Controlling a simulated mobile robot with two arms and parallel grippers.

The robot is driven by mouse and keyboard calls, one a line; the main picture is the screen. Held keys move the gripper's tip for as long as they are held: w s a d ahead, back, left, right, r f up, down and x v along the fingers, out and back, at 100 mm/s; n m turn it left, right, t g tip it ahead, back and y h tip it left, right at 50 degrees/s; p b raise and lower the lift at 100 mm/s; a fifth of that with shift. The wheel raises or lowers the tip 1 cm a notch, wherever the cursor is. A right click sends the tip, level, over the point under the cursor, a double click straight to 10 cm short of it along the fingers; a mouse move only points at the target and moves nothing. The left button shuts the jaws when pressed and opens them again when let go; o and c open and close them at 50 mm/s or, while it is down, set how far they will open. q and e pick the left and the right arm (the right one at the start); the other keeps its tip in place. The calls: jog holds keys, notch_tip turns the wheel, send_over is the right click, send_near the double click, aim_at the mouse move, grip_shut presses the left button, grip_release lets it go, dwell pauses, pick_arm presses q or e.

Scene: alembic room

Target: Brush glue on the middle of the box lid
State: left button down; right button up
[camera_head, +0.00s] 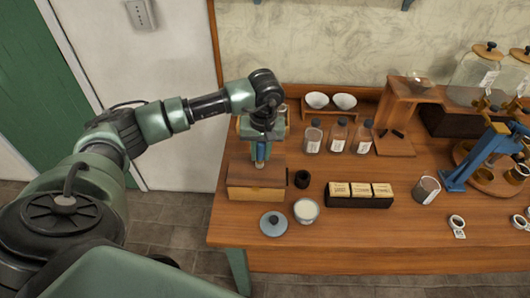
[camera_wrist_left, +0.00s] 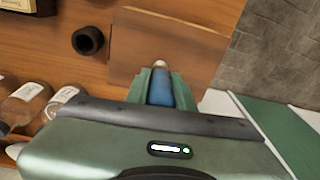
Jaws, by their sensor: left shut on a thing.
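A wooden box (camera_head: 256,194) with a flat brown lid (camera_head: 245,178) stands near the left end of the table. The lid also fills the top middle of the left wrist view (camera_wrist_left: 180,28). My left gripper (camera_head: 262,150) points down over the back part of the lid. It is shut on a blue brush (camera_wrist_left: 160,92), whose pale tip (camera_wrist_left: 159,64) points at the lid. I cannot tell whether the tip touches it. An open jar with white content (camera_head: 306,209), probably glue, stands right of the box. My right gripper is not in view.
A grey-blue round lid (camera_head: 273,223) lies in front of the box. A dark tray with paper-topped blocks (camera_head: 358,199), several bottles (camera_head: 338,137) and a blue stand (camera_head: 474,160) are further right. The front table strip is mostly clear.

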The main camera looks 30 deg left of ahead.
pick_arm(q)
jog(key=shift+s+a, duration=0.45)
jog(key=shift+a, duration=0.25)
jog(key=shift+s+a, duration=0.4)
jog(key=shift+a, duration=0.3)
jog(key=shift+w+d+b, duration=0.25)
jog(key=shift+w+d, duration=0.15)
jog(key=shift+d, duration=0.3)
jog(key=shift+w+d+b, duration=0.3)
jog(key=shift+w+d, duration=0.15)
jog(key=shift+d, duration=0.2)
jog(key=shift+w+d+b, duration=0.25)
jog(key=shift+w+d, duration=0.15)
jog(key=shift+d, duration=0.3)
jog(key=shift+s+d, duration=0.1)
